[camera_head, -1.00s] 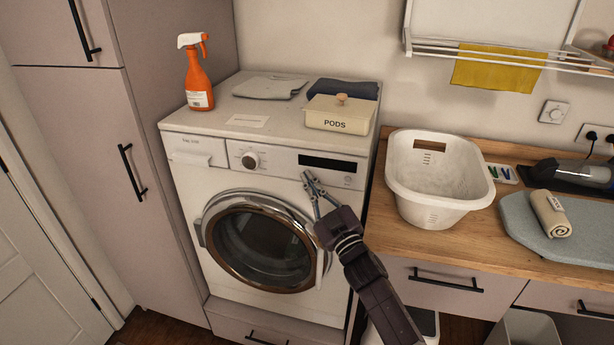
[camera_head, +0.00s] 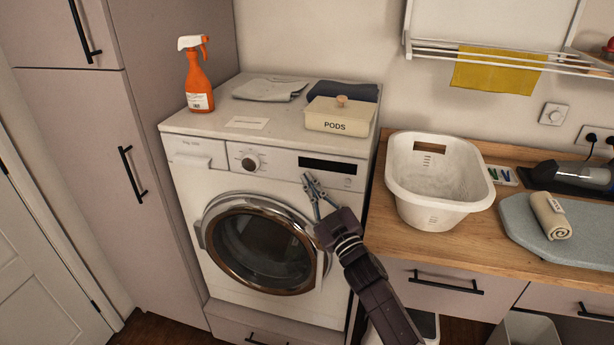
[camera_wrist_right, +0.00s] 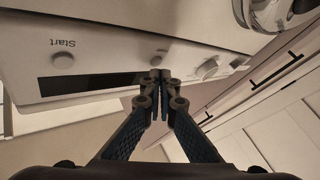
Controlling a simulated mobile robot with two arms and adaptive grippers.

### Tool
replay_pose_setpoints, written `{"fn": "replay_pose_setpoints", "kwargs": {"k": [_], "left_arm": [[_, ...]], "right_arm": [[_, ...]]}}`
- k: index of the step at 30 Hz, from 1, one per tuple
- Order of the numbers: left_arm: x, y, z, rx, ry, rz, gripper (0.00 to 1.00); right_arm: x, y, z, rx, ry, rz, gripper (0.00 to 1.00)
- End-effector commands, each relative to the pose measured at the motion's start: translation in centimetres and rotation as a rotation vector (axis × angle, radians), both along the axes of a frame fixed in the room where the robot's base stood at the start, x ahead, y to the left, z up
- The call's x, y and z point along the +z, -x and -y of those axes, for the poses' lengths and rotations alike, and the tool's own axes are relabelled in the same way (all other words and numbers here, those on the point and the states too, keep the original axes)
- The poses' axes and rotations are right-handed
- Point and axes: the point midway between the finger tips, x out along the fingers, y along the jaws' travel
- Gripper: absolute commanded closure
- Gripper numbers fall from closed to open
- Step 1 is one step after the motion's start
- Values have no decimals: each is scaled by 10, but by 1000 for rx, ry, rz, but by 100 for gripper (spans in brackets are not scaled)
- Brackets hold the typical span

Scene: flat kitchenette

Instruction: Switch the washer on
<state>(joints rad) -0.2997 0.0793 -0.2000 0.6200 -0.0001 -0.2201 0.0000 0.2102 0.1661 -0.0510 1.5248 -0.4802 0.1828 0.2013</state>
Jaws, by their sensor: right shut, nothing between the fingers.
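The white washer (camera_head: 184,225) stands between a tall cabinet and the counter, its round door (camera_head: 263,245) shut. Its front panel has a dial (camera_head: 250,162) and a dark display (camera_head: 327,165). In the right wrist view the panel appears upside down, with a round button labelled "Start" (camera_wrist_right: 63,60), the dark display (camera_wrist_right: 85,84), a smaller button (camera_wrist_right: 161,55) and the dial (camera_wrist_right: 207,68). My right gripper (camera_head: 307,177) is shut and empty, its tips just below the display's left end. In the wrist view its fingertips (camera_wrist_right: 160,75) overlap the panel near the smaller button; contact is unclear.
On the washer top are an orange spray bottle (camera_head: 198,80), folded cloths (camera_head: 270,88) and a "PODS" box (camera_head: 338,116). A white laundry basket (camera_head: 438,180) stands on the wooden counter (camera_head: 390,232) at right. A drying rack (camera_head: 500,55) hangs above.

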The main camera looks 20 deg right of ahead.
Motion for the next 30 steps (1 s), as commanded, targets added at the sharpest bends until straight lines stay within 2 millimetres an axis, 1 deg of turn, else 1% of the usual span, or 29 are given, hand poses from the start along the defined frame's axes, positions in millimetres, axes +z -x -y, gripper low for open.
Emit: {"fn": "replay_pose_setpoints", "kwargs": {"k": [11,20,30], "left_arm": [[0,0,0,0,0,0,100],[-2,0,0,0,0,0,100],[-2,0,0,0,0,0,100]], "right_arm": [[0,0,0,0,0,0,100],[0,-7,5,0,0,0,100],[0,-7,5,0,0,-1,100]]}}
